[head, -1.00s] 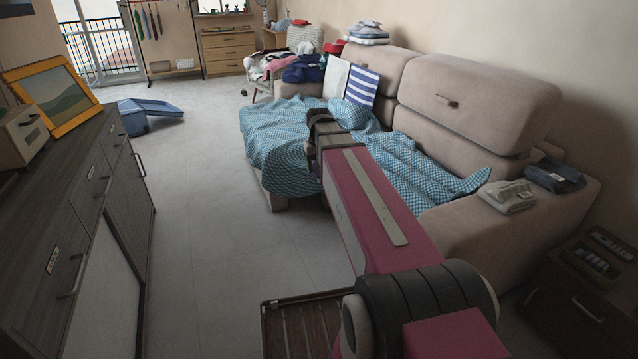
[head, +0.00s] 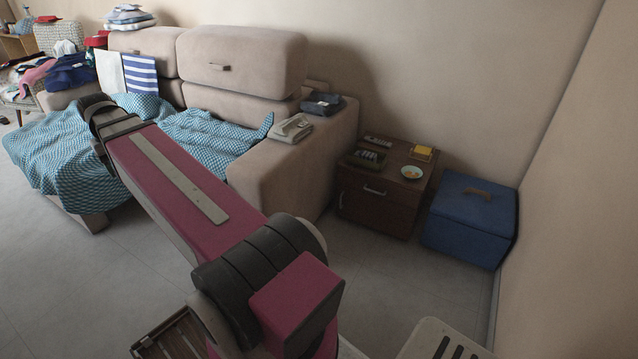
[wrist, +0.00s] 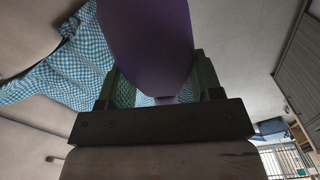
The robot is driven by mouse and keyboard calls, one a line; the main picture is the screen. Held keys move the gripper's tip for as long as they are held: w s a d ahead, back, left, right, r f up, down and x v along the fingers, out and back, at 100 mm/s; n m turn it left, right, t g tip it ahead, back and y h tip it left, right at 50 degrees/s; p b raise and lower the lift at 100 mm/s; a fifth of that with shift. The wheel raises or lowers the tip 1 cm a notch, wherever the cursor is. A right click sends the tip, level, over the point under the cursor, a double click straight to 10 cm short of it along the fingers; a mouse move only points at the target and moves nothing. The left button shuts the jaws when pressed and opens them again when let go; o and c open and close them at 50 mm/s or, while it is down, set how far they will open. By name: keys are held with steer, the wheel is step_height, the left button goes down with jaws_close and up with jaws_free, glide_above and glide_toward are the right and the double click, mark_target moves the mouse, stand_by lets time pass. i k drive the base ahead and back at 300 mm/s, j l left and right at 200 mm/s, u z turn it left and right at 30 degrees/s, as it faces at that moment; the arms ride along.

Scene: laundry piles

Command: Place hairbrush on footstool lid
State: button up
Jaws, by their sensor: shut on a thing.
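A smooth purple object, which looks like the hairbrush (wrist: 148,40), fills the upper middle of the wrist view. My gripper (wrist: 157,88) is shut on it, with one dark green finger on each side. Its far end runs out of the picture at the top. The blue footstool (head: 465,238) stands on the floor at the right of the head view, in the corner by the wall. Its blue lid (head: 480,207) is shut, with a brown handle on top and nothing else lying on it. In the head view my gripper is hidden behind my arm, over by the sofa, far from the footstool.
A dark wooden nightstand (head: 385,206) with a small bowl (head: 411,172) and other items stands left of the footstool. The sofa (head: 290,165) carries a blue checked blanket (head: 215,140) and folded clothes (head: 290,129). Floor (head: 400,275) is clear before the nightstand and footstool.

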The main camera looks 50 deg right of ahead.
mark_target(475, 210)
steer(key=k+l+z, duration=0.1)
steer(key=z, duration=2.75)
steer(key=i+z, duration=0.35)
steer(key=i, duration=0.55)
